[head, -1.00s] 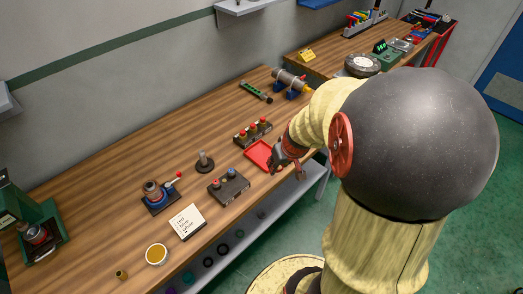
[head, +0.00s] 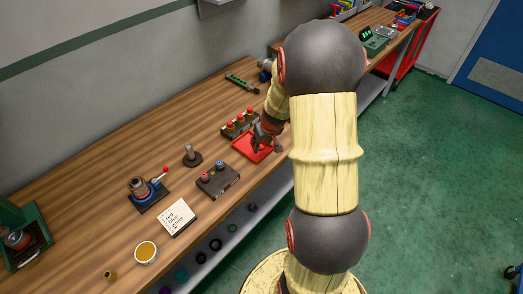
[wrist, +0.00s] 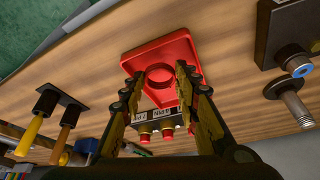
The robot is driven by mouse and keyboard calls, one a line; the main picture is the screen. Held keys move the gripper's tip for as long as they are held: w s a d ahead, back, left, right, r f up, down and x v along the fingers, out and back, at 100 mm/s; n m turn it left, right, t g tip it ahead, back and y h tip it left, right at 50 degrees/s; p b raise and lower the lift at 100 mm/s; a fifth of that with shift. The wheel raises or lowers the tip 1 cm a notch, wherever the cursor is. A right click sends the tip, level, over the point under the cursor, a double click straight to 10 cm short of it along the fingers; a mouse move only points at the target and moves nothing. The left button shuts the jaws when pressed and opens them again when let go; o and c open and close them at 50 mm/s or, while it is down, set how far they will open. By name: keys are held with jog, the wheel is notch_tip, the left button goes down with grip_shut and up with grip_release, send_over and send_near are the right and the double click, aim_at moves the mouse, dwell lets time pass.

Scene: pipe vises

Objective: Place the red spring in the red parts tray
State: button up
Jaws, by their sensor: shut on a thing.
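The red parts tray (head: 240,149) lies on the wooden bench near its front edge. It also shows in the wrist view (wrist: 178,46), beyond my fingers. My gripper (head: 257,149) is over the tray with its fingers pointing down. In the wrist view my gripper (wrist: 157,80) is shut on a round red piece, which I take for the red spring (wrist: 160,72). The spring is seen nearly end-on against the red tray. I cannot tell whether it touches the tray floor. In the head view the spring cannot be made out.
A dark block with red-topped pieces (head: 239,122) stands close behind the tray. A block with red and blue tops (head: 217,179) is to its left front. A metal post (head: 192,155), a small vise (head: 145,190), a written card (head: 176,217) and a yellow-filled bowl (head: 146,252) stand further left.

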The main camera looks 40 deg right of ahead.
aim_at(262, 155)
notch_tip(262, 155, down, 3)
jog(key=shift+f+b, duration=0.15)
jog(key=shift+b, duration=0.5)
jog(key=shift+s+f+b, duration=0.1)
jog(key=shift+f+b, duration=0.15)
jog(key=shift+b, duration=0.15)
